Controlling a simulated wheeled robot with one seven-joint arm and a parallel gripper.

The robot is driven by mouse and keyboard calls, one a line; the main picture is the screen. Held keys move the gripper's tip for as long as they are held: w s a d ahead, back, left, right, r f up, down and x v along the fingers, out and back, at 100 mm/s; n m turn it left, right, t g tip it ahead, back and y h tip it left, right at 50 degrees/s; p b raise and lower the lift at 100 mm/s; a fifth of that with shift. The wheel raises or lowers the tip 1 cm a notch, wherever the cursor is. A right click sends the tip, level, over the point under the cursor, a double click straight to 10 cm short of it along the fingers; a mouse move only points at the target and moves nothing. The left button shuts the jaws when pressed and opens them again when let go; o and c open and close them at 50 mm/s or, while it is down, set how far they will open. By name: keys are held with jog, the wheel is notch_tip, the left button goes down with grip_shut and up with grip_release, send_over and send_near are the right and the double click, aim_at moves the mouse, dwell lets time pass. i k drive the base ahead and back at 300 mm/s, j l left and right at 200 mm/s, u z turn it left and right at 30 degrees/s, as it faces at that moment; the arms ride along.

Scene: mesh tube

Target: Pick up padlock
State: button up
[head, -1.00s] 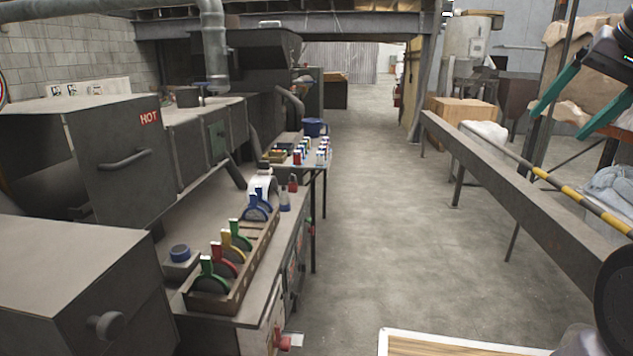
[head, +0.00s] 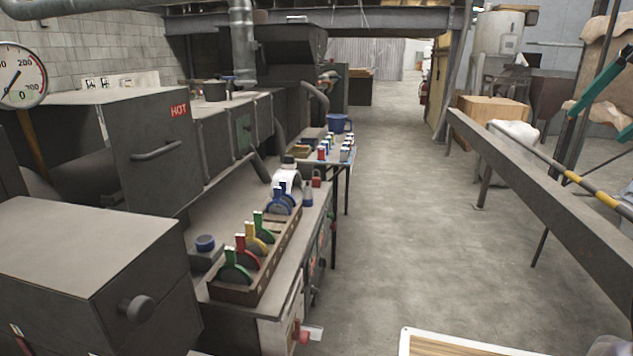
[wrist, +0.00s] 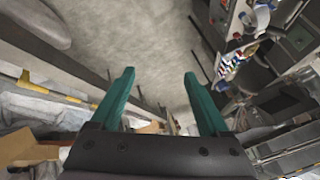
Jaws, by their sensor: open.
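A small red padlock (head: 316,177) stands at the far right end of the grey workbench in the head view, beside a pale bottle-like item (head: 307,196). It is too small to show detail. My gripper (head: 588,128) is at the right edge of the head view, partly cut off, far to the right of the padlock. In the wrist view my gripper's two teal fingers (wrist: 160,76) are spread apart with nothing between them. I cannot make out the padlock in the wrist view.
A wooden rack (head: 258,262) with several coloured discs lies along the bench front, with a blue roll (head: 205,243) behind it. A grey beam (head: 540,175) runs along the right. The concrete floor (head: 400,230) between is clear.

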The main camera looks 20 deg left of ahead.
aim_at(315, 182)
jog(key=i, duration=1.2)
jog(key=i+u, duration=0.1)
jog(key=u, duration=0.35)
jog(key=i+u, duration=0.15)
jog(key=u, duration=0.35)
jog(key=i+u, duration=0.1)
jog(key=u, duration=0.35)
